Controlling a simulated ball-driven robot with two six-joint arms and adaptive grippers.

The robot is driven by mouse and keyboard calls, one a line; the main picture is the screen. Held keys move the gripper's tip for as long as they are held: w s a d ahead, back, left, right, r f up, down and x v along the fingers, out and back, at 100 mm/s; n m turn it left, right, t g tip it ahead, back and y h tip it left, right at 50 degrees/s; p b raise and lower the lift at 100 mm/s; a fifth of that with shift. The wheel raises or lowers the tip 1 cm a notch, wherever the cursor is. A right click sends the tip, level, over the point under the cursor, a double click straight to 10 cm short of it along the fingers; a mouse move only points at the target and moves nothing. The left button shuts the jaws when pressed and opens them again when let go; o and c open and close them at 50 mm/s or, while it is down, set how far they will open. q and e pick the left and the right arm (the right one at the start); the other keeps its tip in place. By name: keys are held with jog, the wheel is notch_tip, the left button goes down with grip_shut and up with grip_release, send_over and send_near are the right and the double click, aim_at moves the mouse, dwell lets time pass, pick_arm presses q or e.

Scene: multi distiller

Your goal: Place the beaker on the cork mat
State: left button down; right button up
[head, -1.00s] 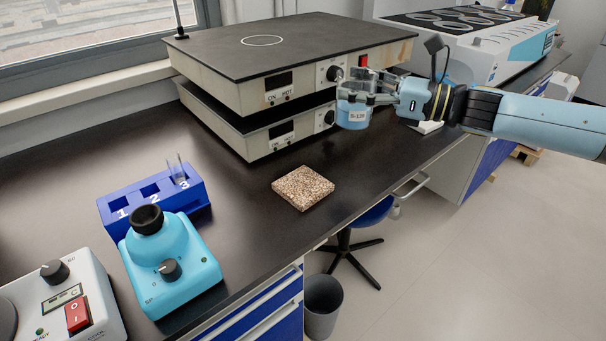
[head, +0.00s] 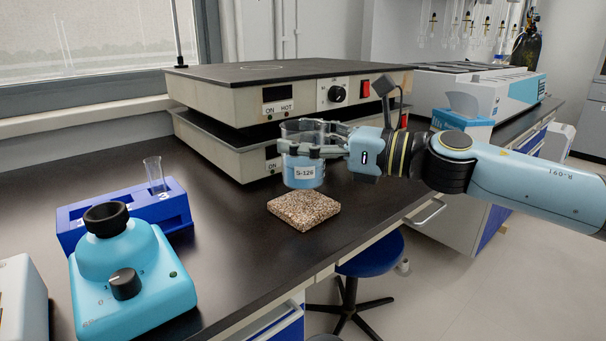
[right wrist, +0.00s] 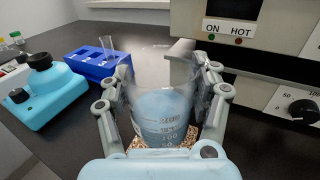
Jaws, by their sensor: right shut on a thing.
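The beaker (head: 304,172) is clear glass with blue liquid and a white label, and it is upright. My right gripper (head: 312,147) is shut on it and holds it above the bench. The cork mat (head: 304,210) is a speckled square lying flat on the bench. In the head view the beaker appears just above the mat's back edge. In the right wrist view the beaker (right wrist: 162,108) stands between the two fingers (right wrist: 160,95), with parts of the mat (right wrist: 222,134) showing around its base. My left gripper is not in view.
Two stacked hot plates (head: 265,95) stand close behind the beaker. A blue rack (head: 75,218) with a glass tube (head: 155,176) and a light-blue mixer (head: 135,275) stand at the left. The bench's front edge runs close to the mat's right side. Bench left of the mat is clear.

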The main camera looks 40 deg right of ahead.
aim_at(303, 164)
jog(key=shift+f+b, duration=0.3)
jog(key=shift+f, duration=0.15)
notch_tip(303, 164, down, 3)
jog(key=b, duration=0.3)
jog(key=shift+f, duration=0.2)
jog(key=shift+r, duration=0.2)
jog(key=o, duration=1.4)
jog(key=shift+f, duration=0.15)
